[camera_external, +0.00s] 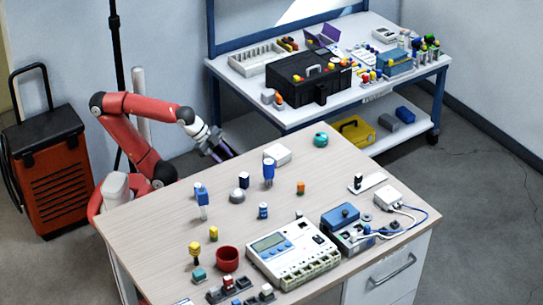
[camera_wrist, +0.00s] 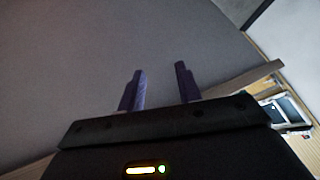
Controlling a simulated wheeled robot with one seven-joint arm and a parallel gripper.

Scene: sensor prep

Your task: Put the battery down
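My gripper (camera_external: 229,152) is above the back left edge of the wooden-topped table (camera_external: 160,235), beside it and away from the things on it. In the wrist view its two fingers (camera_wrist: 160,70) stand apart with nothing between them. No battery shows in the gripper. Several small cylinders stand on the table: a blue and white one (camera_external: 263,211), a dark-topped white one (camera_external: 244,180) and an orange one (camera_external: 300,187). I cannot tell which of them is the battery.
A white multi-slot device (camera_external: 290,255) and a blue box (camera_external: 341,217) fill the table's front right. A red cup (camera_external: 227,259) stands near the front. Taller blue-topped items (camera_external: 201,200) stand at left. The left table strip is clear. A workbench (camera_external: 240,88) stands behind.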

